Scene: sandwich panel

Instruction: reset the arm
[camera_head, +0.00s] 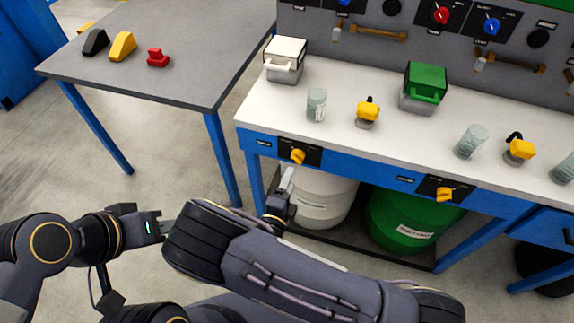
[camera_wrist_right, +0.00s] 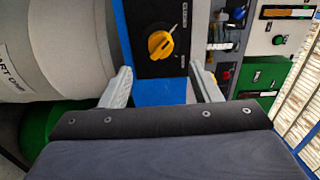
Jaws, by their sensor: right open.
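My right gripper (camera_head: 287,180) is in front of the left control panel of the white-topped bench, just below its yellow knob (camera_head: 297,157). In the right wrist view, the two pale fingers of my right gripper (camera_wrist_right: 162,85) stand apart with nothing between them. The yellow knob (camera_wrist_right: 160,43) shows beyond the fingertips, apart from them, on its black plate. My left gripper (camera_head: 166,228) is low at the left, pointing right. Its fingertips are partly hidden behind my right arm, so its opening cannot be seen.
The white bench (camera_head: 335,133) holds boxes, glass jars and yellow-topped items. A white drum (camera_head: 325,203) and a green drum (camera_head: 408,218) stand underneath. A grey table (camera_head: 190,70) at the upper left bears black, yellow and red pieces. Floor between table and arms is clear.

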